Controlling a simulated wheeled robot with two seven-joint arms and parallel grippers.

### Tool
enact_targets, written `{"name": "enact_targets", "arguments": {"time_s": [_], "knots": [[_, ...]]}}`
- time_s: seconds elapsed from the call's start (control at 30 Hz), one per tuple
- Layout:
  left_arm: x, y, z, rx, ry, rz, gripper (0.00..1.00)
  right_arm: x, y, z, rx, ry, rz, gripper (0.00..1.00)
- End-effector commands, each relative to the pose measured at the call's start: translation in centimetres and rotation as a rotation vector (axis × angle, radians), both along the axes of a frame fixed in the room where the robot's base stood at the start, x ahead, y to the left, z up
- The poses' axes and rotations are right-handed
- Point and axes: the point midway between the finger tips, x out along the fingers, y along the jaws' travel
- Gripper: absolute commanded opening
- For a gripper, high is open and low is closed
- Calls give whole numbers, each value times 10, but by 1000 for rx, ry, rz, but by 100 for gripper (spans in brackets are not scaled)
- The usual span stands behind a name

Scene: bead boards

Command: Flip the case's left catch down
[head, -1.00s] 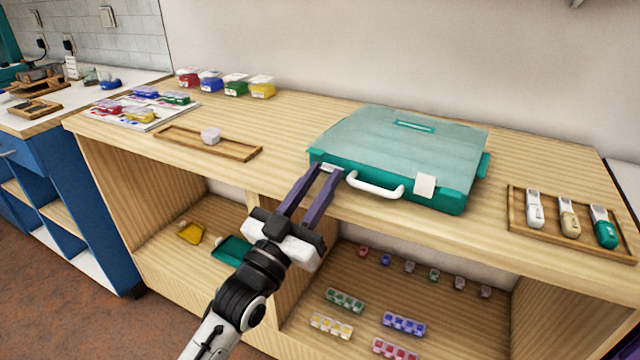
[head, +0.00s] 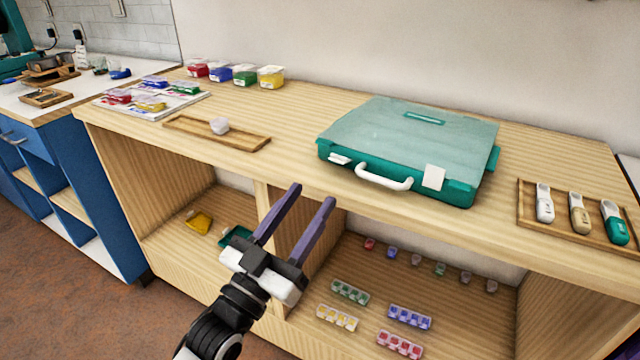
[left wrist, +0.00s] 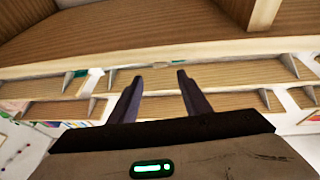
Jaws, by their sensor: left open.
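The teal case (head: 410,135) lies closed on the wooden bench top, its white handle (head: 383,180) facing me. Its left catch (head: 340,159) shows as a short, thin white tab on the front side, left of the handle. The right catch (head: 433,177) shows as a taller white plate across the lid's front edge. My left gripper (head: 314,194) is open and empty, in front of the bench edge, below and left of the left catch, and apart from the case. In the left wrist view the two fingers (left wrist: 158,76) stand apart with nothing between them. My right gripper is not in view.
A tray (head: 215,134) with a small white piece lies left of the case. A tray (head: 575,218) with several handled tools lies right. Lidded bead boxes (head: 235,74) stand at the back. The bench's front edge and open shelves (head: 400,290) are close to my gripper.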

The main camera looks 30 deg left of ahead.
Motion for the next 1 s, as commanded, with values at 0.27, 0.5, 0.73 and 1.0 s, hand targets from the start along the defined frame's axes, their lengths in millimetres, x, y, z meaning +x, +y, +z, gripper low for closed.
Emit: {"name": "enact_targets", "arguments": {"time_s": [0.27,0.5,0.73,1.0], "knots": [[-24,3,-9,1,0,0,44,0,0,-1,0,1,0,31],[-25,3,-9,1,-2,0,44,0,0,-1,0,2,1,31],[-18,0,13,9,65,-14,44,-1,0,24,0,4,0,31],[-4,-6,71,57,426,-40,44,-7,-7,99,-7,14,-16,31]]}}
